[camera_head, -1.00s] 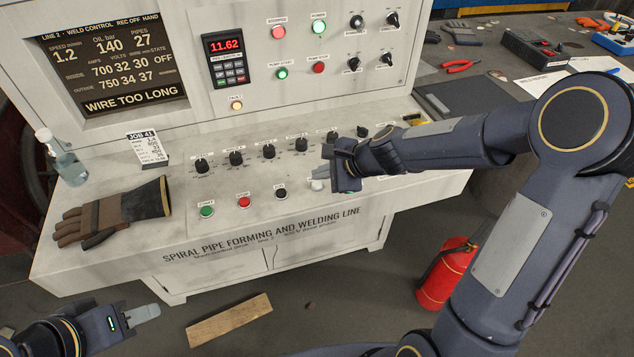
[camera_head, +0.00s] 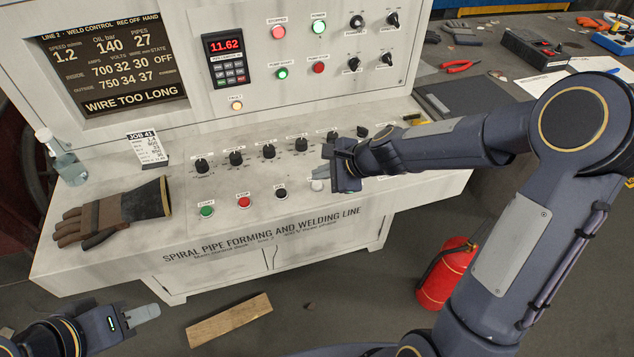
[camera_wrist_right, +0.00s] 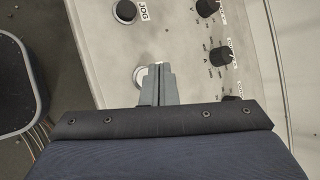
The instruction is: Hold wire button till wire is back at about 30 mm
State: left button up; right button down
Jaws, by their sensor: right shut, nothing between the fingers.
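The weld control screen (camera_head: 115,65) on the panel shows WIRE TOO LONG at its bottom. A pale button (camera_head: 317,185) sits in the front row of the desk, right of the black JOG button (camera_head: 280,193). My right gripper (camera_head: 324,176) is shut and empty at the pale button. In the right wrist view its fingertips (camera_wrist_right: 160,70) cover part of the pale button (camera_wrist_right: 139,74), whose label is hidden; I cannot tell whether it is pressed. My left gripper (camera_head: 143,314) is low at the left, away from the desk; its jaw state is unclear.
A row of black knobs (camera_head: 236,158) runs behind the buttons. Green (camera_head: 207,211) and red (camera_head: 244,202) buttons are to the left. A red display (camera_head: 226,45) reads 11.62.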

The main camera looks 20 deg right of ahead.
aim_at(322, 185)
jog(key=shift+f, duration=0.1)
jog(key=shift+f+b, duration=0.35)
jog(key=shift+b, duration=0.1)
jog(key=shift+f+b, duration=0.35)
jog(key=shift+f, duration=0.05)
dwell(0.5)
jog(key=shift+r, duration=0.1)
dwell(1.9)
jog(key=shift+r+p, duration=0.75)
notch_tip(322, 185, up, 5)
jog(key=p, duration=0.4)
jog(key=shift+r+p, duration=0.1)
jog(key=shift+p, duration=0.3)
